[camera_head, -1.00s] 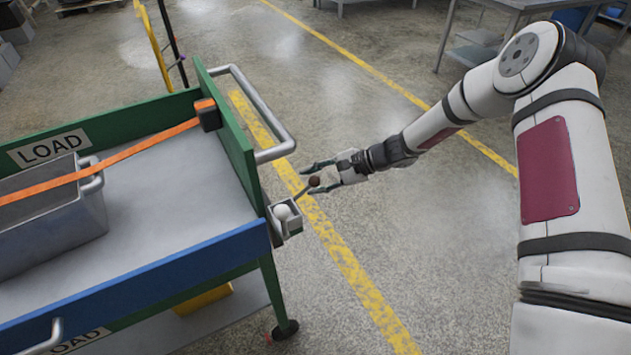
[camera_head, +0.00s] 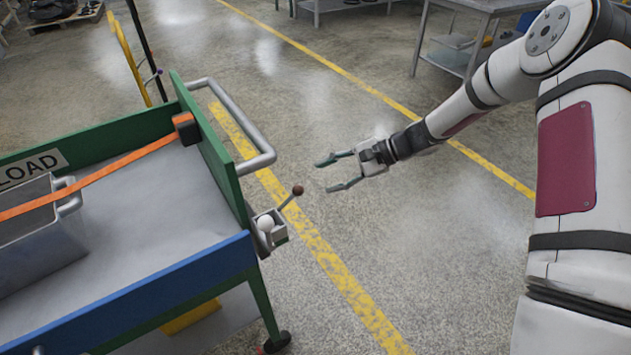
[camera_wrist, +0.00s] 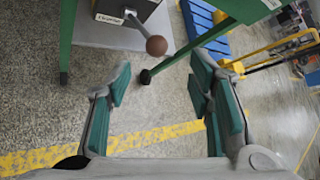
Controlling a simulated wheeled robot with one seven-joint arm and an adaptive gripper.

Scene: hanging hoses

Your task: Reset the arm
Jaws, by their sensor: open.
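My gripper (camera_head: 336,172) is open and empty. It hangs in free air to the right of the cart's corner, clear of the lever. The lever has a brown ball knob (camera_head: 297,190) on a thin metal rod and rises from a small grey bracket (camera_head: 277,236) at the cart's corner. In the wrist view the knob (camera_wrist: 156,46) shows ahead, beyond and between the open teal fingers (camera_wrist: 165,105), apart from them. My arm reaches in from the right of the head view.
The cart has a green end wall (camera_head: 212,150), a blue side rail (camera_head: 140,295) and a metal push handle (camera_head: 240,125). A grey bin (camera_head: 40,225) sits on it under an orange strap (camera_head: 90,180). A metal table (camera_head: 470,30) stands at the back. Floor around my gripper is clear.

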